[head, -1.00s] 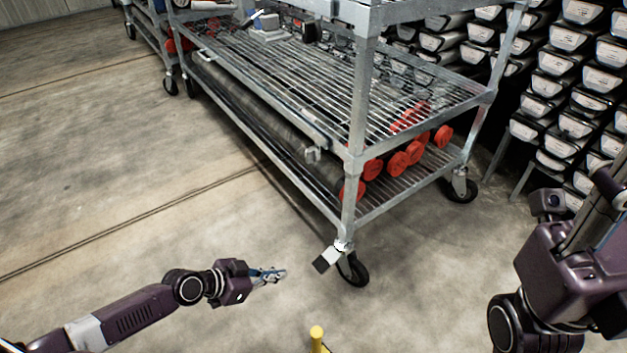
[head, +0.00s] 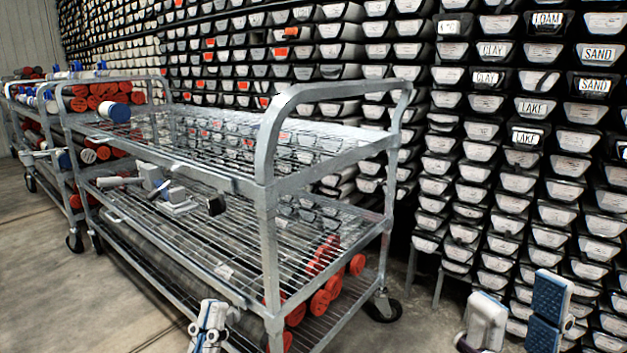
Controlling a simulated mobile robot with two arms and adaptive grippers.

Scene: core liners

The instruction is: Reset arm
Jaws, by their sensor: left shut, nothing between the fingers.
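My left gripper (head: 208,327) is at the bottom edge of the head view, left of centre. It is white with dark blue-grey joints, shut and empty, in front of the lower part of the metal cart. White and blue parts of my right arm (head: 546,312) rise from the bottom right corner, in front of the core boxes. Most of both arms is cut off by the lower picture edge.
A wire-shelf metal cart (head: 268,240) on casters fills the middle. Its bottom shelf holds tubes with red caps (head: 320,302). A second cart (head: 22,108) stands behind at left. Stacked core boxes (head: 520,160) line the back and right. Bare concrete floor (head: 40,290) lies at lower left.

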